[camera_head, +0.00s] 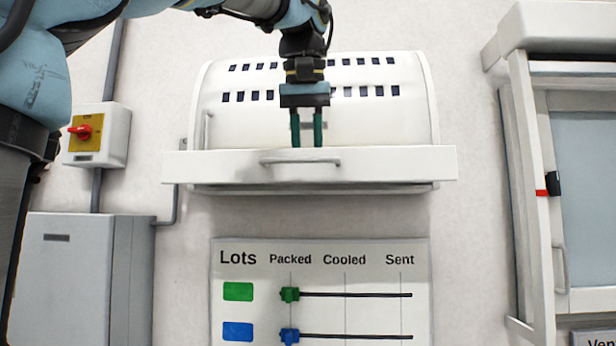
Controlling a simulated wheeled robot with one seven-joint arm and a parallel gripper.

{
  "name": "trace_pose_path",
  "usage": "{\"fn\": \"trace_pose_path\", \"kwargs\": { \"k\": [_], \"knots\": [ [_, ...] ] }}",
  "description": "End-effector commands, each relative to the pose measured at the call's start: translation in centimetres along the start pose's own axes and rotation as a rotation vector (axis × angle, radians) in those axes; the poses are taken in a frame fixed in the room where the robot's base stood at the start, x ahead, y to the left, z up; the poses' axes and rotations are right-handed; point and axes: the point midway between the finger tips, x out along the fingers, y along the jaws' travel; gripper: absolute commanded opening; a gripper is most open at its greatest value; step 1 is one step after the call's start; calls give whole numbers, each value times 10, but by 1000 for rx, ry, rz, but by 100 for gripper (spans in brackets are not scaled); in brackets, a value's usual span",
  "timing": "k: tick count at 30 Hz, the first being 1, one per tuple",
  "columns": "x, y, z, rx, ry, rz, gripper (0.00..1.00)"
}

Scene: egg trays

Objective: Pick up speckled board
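No speckled board shows in this view. My gripper (307,142) points down in the upper middle of the picture, with two dark green fingers. A gap shows between the fingers, with the white vented hood behind it and nothing held. The fingertips appear just above the hood's front ledge and its grey handle; I cannot tell how far in front of the hood they are.
A white vented hood (225,120) with a grey handle (300,162) is on the wall. Below it hangs a Lots board (330,268) with green and blue sliders at Packed. A red switch (83,131) and grey cabinet (70,280) are left; a white-framed glass cabinet (530,150) is right.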

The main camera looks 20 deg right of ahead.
Motion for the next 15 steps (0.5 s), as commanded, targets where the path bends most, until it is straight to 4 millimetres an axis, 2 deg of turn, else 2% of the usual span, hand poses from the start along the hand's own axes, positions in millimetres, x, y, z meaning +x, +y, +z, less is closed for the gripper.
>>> {"fn": "trace_pose_path", "kwargs": {
  "k": [1, 7, 15],
  "knots": [
    [0, 0, 0, 0, 0, 0, 22],
    [0, 0, 0, 0, 0, 0, 0],
    [0, 0, 0, 0, 0, 0, 0]
  ]
}}
